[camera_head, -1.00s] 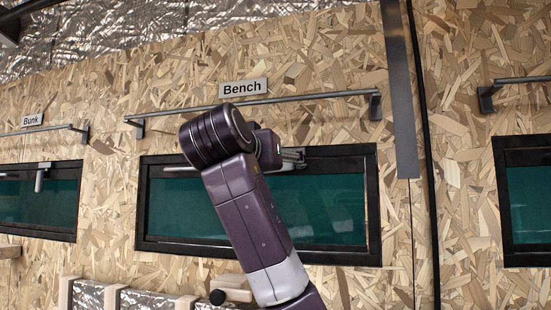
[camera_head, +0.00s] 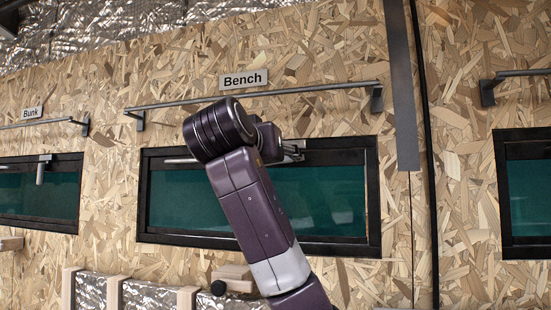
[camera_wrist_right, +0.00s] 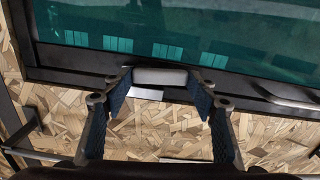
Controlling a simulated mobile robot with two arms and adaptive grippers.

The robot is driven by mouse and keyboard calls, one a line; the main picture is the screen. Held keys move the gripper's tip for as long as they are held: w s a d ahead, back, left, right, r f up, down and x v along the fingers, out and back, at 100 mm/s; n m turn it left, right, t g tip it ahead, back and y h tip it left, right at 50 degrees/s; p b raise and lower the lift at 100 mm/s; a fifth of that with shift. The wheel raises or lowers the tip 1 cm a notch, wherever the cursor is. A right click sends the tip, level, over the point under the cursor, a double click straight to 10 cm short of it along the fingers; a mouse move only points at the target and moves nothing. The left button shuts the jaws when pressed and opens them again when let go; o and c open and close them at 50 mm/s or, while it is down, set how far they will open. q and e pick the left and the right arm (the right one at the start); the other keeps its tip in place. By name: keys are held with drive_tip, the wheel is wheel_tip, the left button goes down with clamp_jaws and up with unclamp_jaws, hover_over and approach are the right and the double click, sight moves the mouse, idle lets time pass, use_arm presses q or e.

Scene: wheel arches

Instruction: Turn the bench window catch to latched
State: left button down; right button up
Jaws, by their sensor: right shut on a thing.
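The bench window (camera_head: 330,205) has a dark frame and teal glass, below the Bench sign (camera_head: 243,79). My right gripper (camera_head: 292,150) is at the top rail of its frame, largely hidden behind my purple arm. In the right wrist view my right gripper (camera_wrist_right: 162,82) has its two fingers on either side of a light grey catch handle (camera_wrist_right: 160,76), shut on it. The handle lies across the window frame's edge between the fingertips. The catch's pivot and exact angle are hard to tell. My left gripper is not in view.
A grey rail (camera_head: 330,88) runs above the window. A silver bar (camera_wrist_right: 290,98) on the frame lies beside the gripper in the wrist view. The bunk window (camera_head: 40,195) at left has a catch (camera_head: 41,172) hanging down. Another window stands at right.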

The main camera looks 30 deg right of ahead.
sight(291, 170)
drive_tip(key=n+b, duration=0.1)
drive_tip(key=n, duration=0.1)
drive_tip(key=f+n+b, duration=0.1)
drive_tip(key=n+b, duration=0.1)
drive_tip(key=n, duration=0.1)
drive_tip(key=n+b, duration=0.1)
drive_tip(key=n, duration=0.2)
drive_tip(key=shift+s+d+f, duration=0.15)
drive_tip(key=shift+s+f, duration=0.1)
drive_tip(key=shift+f, duration=0.15)
drive_tip(key=n, duration=0.1)
drive_tip(key=n+b, duration=0.1)
drive_tip(key=n, duration=0.1)
drive_tip(key=n+b, duration=0.1)
drive_tip(key=shift+s+d+f+n, duration=0.25)
drive_tip(key=shift+s+d+n, duration=0.05)
drive_tip(key=shift+s+d+f+n+b, duration=0.15)
drive_tip(key=shift+n+b, duration=0.3)
drive_tip(key=shift+n, duration=0.55)
drive_tip(key=shift+s+d+r+n+b, duration=0.15)
drive_tip(key=shift+n+b, duration=0.25)
drive_tip(key=shift+n, duration=0.6)
drive_tip(key=shift+f, duration=0.1)
drive_tip(key=o, duration=1.2)
drive_tip(key=shift+c, duration=0.2)
